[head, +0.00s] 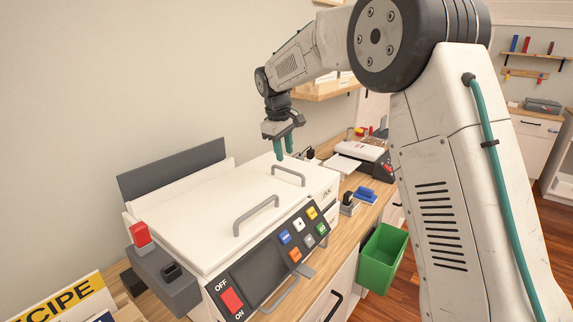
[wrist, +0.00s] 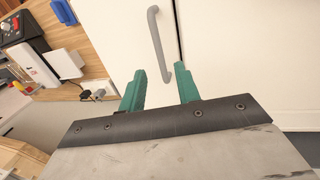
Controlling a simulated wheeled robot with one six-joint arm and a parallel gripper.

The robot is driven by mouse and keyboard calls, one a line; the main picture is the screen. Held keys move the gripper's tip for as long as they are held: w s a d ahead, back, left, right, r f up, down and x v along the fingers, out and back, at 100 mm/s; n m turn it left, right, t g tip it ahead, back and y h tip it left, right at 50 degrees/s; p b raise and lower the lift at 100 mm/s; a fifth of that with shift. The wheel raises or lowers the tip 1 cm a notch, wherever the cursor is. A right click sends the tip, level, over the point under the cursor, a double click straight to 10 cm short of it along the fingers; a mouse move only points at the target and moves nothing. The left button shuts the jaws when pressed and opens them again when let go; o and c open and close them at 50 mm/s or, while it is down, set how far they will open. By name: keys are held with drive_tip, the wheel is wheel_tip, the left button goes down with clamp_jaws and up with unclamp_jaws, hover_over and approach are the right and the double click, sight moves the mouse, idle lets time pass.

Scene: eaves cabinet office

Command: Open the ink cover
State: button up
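The ink cover (head: 312,178) is the narrower white lid at the right end of the large white machine, above a front partly reading "NK". It lies flat and closed, with a grey bar handle (head: 289,176) on top. My gripper (head: 284,156) points down just above and behind this handle, its green fingers apart. In the wrist view the ink cover (wrist: 115,35) fills the upper middle, and its handle (wrist: 157,45) runs toward the gap between the fingertips of my gripper (wrist: 162,82). The fingers look empty; I cannot tell whether one touches the handle.
The wider white lid (head: 190,210) beside the ink cover has its own handle (head: 256,214). A control panel (head: 290,250) with coloured buttons faces front. A small printer (head: 362,158), a blue-topped stamp (head: 365,194) and a green bin (head: 383,255) are to the right.

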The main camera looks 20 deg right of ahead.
sight(286, 171)
drive_tip(key=f, duration=0.3)
drive_tip(key=d+f, duration=0.1)
drive_tip(key=f, duration=0.1)
drive_tip(key=shift+w+f, duration=0.15)
drive_tip(key=shift+w, duration=0.15)
drive_tip(key=shift+a, duration=0.1)
clamp_jaws()
